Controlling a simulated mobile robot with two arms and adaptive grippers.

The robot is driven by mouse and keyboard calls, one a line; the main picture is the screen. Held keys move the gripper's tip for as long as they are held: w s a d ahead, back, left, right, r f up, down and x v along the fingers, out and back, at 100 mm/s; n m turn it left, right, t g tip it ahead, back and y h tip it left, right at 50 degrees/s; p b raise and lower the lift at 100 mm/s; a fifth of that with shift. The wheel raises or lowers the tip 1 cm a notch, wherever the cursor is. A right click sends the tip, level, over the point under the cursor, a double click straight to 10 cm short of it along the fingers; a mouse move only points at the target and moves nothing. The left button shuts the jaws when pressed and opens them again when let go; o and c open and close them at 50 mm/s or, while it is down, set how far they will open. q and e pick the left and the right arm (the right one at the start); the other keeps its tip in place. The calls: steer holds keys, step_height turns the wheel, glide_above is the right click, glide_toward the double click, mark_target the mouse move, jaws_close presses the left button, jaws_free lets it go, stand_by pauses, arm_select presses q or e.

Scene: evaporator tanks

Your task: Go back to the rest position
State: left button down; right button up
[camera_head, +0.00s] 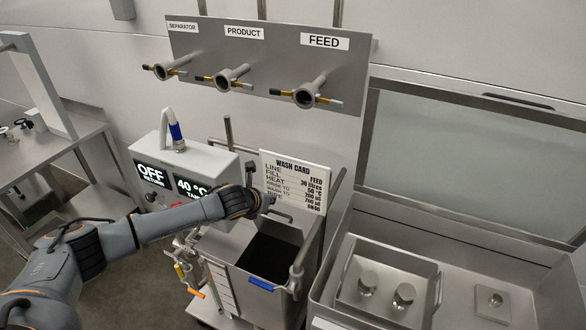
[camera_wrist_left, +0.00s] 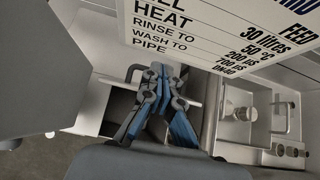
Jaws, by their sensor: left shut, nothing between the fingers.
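My left arm reaches in from the lower left in the head view. Its gripper (camera_head: 268,199) is in front of the control box and just left of the wash card (camera_head: 298,182), above the back of the open steel tank (camera_head: 262,257). In the left wrist view the gripper's blue-grey fingers (camera_wrist_left: 157,82) are together with nothing between them. The wash card (camera_wrist_left: 225,35) fills the top of that view, close beyond the fingers. I cannot tell whether they touch anything. My right gripper is not in either view.
The control box (camera_head: 184,170) shows OFF and 40 °C. A wall panel (camera_head: 268,62) carries three pipe ports labelled SEPARATOR, PRODUCT and FEED. A steel basin (camera_head: 450,240) with small jars in a tray (camera_head: 385,308) stands right. A steel shelf (camera_head: 60,150) stands left.

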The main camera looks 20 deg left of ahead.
arm_select(q)
steer(key=s+d+f+n+g+h, duration=0.1)
steer(key=s+d+f+n, duration=0.2)
steer(key=s+d+n, duration=0.55)
steer(key=s+d+f+n+g+h, duration=0.1)
steer(key=s+d+f+n+g, duration=0.1)
steer(key=s+d+n, duration=0.65)
steer(key=s+a+r+n+g+y, duration=0.15)
steer(key=s+a+n, duration=0.25)
steer(key=s+n, duration=0.6)
steer(key=s+a+n+g+y, duration=0.1)
steer(key=s+a+n+g, duration=0.15)
steer(key=s+n, duration=0.7)
steer(key=s+f+m+b, duration=0.15)
steer(key=f+b, duration=0.25)
steer(key=f, duration=1.4)
steer(key=s+f+m+b, duration=0.1)
steer(key=s+f+b, duration=0.25)
steer(key=f, duration=1.35)
steer(key=s+a+f+g+b, duration=0.1)
steer(key=s+f+b, duration=0.2)
steer(key=s+f, duration=0.5)
steer(key=s+a+f+b, duration=0.2)
steer(key=s+f+b, duration=0.2)
steer(key=s+f, duration=0.4)
step_height(320, 180, down, 6)
steer(key=shift+a+r+g, duration=0.15)
steer(key=shift+a+g, duration=0.15)
steer(key=shift+g, duration=0.1)
